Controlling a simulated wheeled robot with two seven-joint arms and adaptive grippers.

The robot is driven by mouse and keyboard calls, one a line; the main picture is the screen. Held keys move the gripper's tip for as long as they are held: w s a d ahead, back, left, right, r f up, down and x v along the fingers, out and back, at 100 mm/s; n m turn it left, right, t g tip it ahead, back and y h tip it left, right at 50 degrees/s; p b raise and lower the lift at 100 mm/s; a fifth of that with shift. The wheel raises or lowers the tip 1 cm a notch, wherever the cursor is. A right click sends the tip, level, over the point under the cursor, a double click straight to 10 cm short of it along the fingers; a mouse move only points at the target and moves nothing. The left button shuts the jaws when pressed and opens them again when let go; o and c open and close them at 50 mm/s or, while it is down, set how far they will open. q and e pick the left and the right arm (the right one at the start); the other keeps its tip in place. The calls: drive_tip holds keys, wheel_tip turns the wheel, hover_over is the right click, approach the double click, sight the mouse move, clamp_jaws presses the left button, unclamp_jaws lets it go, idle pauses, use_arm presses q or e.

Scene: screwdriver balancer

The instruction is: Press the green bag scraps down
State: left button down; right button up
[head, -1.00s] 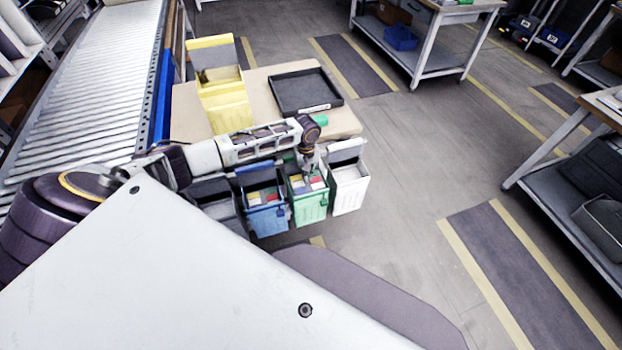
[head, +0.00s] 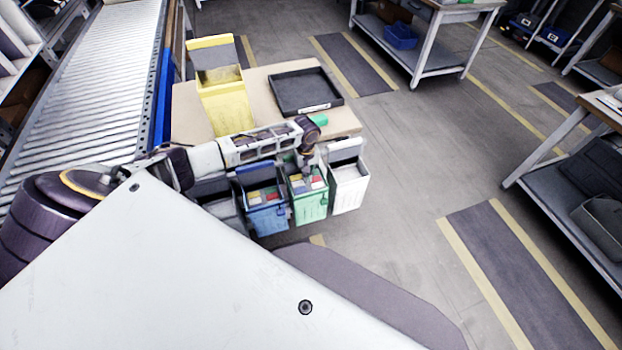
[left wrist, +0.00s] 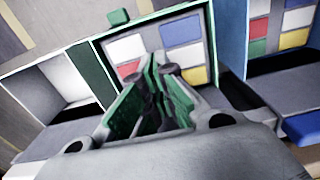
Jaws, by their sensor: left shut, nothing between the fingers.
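The green bin (head: 312,208) stands in a row of bins at the front of the table, between the blue bin and the white bin. My left gripper (head: 306,168) points down into its opening. In the left wrist view my left gripper (left wrist: 157,78) is shut, inside the green bin (left wrist: 92,72) and in front of a panel of coloured squares. Crumpled-looking green pieces (left wrist: 122,112) show around the fingers; I cannot tell whether the fingertips touch them. The bin's bottom is hidden. My right gripper is not in view.
The blue bin (head: 267,218) and white bin (head: 349,192) stand close on either side. A yellow bin (head: 228,108) and a black tray (head: 306,92) are on the table (head: 190,116), with a small green block (head: 320,120). Open floor lies to the right.

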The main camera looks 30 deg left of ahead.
use_arm(q)
wheel_tip(320, 180, down, 6)
drive_tip(key=b, duration=0.2)
drive_tip(key=shift+f, duration=0.25)
idle(2.0)
drive_tip(key=shift+r, duration=0.1)
drive_tip(key=shift+r+p, duration=0.5)
drive_tip(key=shift+p, duration=0.3)
idle(0.5)
